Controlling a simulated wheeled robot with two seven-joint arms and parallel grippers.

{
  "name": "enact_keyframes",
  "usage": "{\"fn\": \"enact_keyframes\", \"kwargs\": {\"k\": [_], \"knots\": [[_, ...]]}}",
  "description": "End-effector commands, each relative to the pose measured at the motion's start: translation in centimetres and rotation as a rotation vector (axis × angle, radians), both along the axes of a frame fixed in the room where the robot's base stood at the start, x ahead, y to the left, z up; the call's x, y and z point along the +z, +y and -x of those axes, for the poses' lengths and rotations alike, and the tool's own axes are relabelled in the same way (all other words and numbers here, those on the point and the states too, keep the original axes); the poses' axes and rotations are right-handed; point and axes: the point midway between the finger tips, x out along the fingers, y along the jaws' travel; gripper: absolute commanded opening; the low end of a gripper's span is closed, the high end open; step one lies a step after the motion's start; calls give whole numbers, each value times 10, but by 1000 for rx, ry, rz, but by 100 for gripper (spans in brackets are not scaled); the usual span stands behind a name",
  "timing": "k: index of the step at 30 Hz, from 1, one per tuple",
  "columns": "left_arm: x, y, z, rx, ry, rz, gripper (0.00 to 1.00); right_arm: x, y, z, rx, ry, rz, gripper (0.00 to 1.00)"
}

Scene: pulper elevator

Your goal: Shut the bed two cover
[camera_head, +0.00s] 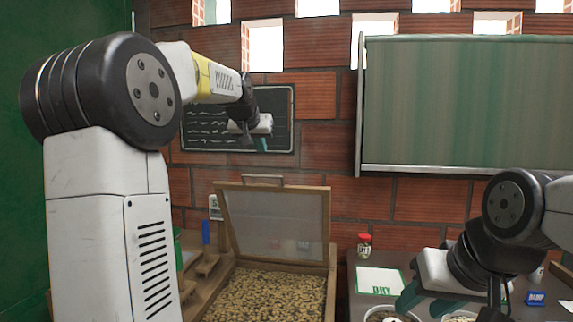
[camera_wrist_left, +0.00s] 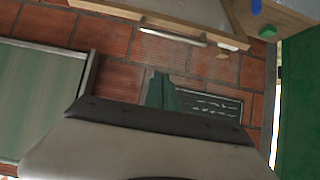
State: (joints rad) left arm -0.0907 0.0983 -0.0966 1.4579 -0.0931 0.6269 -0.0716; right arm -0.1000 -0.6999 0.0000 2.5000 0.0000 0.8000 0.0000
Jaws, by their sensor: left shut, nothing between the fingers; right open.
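A wooden-framed mesh cover (camera_head: 275,222) stands raised, hinged up and leaning back, behind a wooden bed (camera_head: 332,284) full of pale beans. A metal handle (camera_head: 262,178) runs along the cover's top edge; it also shows in the left wrist view (camera_wrist_left: 172,37). I cannot read a bed number on it. My left gripper (camera_head: 263,144) is shut and empty, above and apart from the handle, in front of the chalkboard; its teal fingers show in the left wrist view (camera_wrist_left: 163,92). My right gripper (camera_head: 428,301) is open over the table at the right.
A grey table (camera_head: 340,308) holds a "DRY" sheet (camera_head: 381,281), a red-capped jar (camera_head: 364,245), bowls (camera_head: 388,317) and a blue "DUMP" block (camera_head: 536,298). A blue upright piece (camera_head: 206,232) stands left of the cover. A brick wall with a chalkboard (camera_head: 215,130) rises behind.

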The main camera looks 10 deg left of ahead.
Motion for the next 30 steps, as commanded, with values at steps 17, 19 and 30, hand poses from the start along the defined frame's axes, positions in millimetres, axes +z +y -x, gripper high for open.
{"fn": "enact_keyframes", "kwargs": {"k": [17, 19, 30], "knots": [[-60, -2, -76, 1, 1, 2, 0, 0, 0, 0, 0, 0, 0, 44], [-65, -2, -66, 0, 1, 2, 0, 0, 0, 0, 0, 1, 0, 44], [-79, -2, -46, 1, 0, 1, 0, 0, 0, 0, 0, 0, 0, 44]]}}
